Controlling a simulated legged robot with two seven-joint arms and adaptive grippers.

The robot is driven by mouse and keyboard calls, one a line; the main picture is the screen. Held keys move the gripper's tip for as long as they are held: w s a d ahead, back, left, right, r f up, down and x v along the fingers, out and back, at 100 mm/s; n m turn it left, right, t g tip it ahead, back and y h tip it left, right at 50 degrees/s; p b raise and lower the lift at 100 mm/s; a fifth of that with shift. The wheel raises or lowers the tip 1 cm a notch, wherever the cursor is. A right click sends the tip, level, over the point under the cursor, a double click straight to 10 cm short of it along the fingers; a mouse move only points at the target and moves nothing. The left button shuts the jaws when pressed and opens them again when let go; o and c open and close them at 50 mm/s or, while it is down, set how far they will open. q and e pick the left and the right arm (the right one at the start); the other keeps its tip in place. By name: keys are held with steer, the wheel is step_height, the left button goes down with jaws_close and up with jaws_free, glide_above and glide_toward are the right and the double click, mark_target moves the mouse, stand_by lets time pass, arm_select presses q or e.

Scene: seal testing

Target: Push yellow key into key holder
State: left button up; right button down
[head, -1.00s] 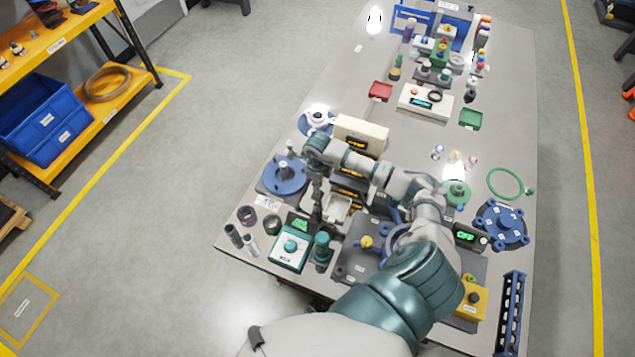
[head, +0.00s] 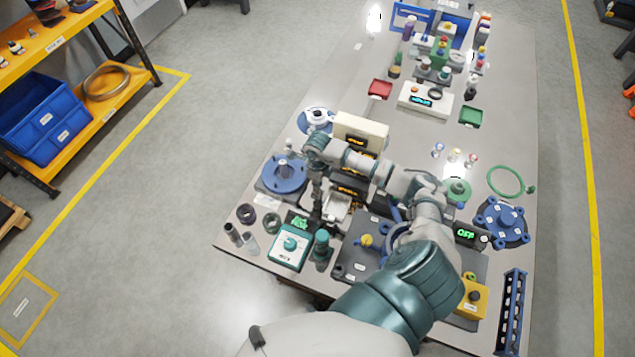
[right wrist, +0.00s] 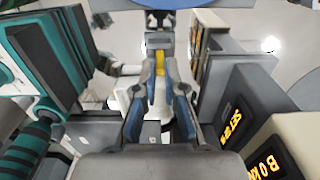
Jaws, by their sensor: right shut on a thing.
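My right gripper (right wrist: 160,88) is shut on the yellow key (right wrist: 160,68), whose narrow yellow strip shows between the fingers in the right wrist view. A small grey block (right wrist: 160,42) lies in line just past the fingertips; I cannot tell if it is the key holder, or if the key touches it. In the head view, my right gripper (head: 317,207) points down between the teal box and the row of instruments, and the key is too small to make out. My left gripper is not in view.
The teal box (head: 291,248) with a dial stands close to my gripper, beside a teal cylinder (head: 322,248). Cream and dark display units (head: 360,130) stand on the other side. A blue round flange (head: 286,175) lies beyond. The table's left edge is near.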

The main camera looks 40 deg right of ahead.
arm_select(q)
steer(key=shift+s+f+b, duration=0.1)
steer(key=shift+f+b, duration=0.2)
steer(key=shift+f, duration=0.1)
arm_select(e)
steer(key=shift+f, duration=0.5)
steer(key=c, duration=1.2)
jaws_free()
